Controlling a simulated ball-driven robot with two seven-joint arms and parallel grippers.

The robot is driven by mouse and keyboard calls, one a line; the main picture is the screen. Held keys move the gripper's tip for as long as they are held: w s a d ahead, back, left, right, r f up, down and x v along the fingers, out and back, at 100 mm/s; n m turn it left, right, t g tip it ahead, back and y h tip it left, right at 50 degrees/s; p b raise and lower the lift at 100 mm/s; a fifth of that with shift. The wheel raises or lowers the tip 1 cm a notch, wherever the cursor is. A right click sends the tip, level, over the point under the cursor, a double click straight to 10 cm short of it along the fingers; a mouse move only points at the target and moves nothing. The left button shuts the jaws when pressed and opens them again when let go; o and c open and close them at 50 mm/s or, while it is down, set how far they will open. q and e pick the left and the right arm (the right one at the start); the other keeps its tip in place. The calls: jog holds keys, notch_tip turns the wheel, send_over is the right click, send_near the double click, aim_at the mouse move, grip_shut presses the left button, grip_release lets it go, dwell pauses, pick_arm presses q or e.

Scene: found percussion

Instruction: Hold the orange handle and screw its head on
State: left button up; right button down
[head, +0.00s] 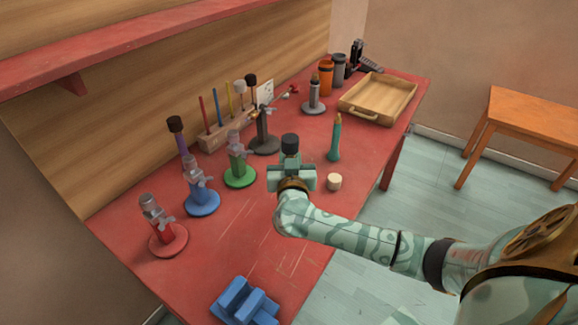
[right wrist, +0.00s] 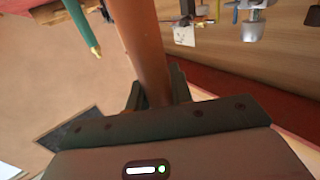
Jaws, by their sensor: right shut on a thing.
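My right gripper (head: 290,172) is above the middle of the red table. In the right wrist view its fingers (right wrist: 156,90) are shut on the orange handle (right wrist: 145,45), a plain round rod running up out of that view. The handle's far end is out of that view, and no orange part of it can be made out in the head view. A dark cylinder (head: 290,143) shows above the gripper; I cannot tell whether it belongs to the handle. A small cream cylinder (head: 334,181) stands loose on the table, right of the gripper. My left gripper is not in view.
Red (head: 168,240), blue (head: 202,203) and green (head: 240,177) clamp stands are at the left. A wooden rack (head: 212,138) holds several sticks. A teal pointed tool (head: 335,140) stands close by. A blue block (head: 244,302) is at the front, a wooden tray (head: 372,112) at the far end.

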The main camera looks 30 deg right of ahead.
jog(key=f+b, duration=0.1)
jog(key=f, duration=0.2)
jog(key=f+b, duration=0.1)
jog(key=shift+w+d+f+b, duration=0.15)
jog(key=shift+w+f+b, duration=0.05)
jog(key=shift+w+b, duration=0.15)
jog(key=c, duration=1.2)
grip_release()
jog(key=shift+c, duration=0.2)
jog(key=shift+r, duration=0.15)
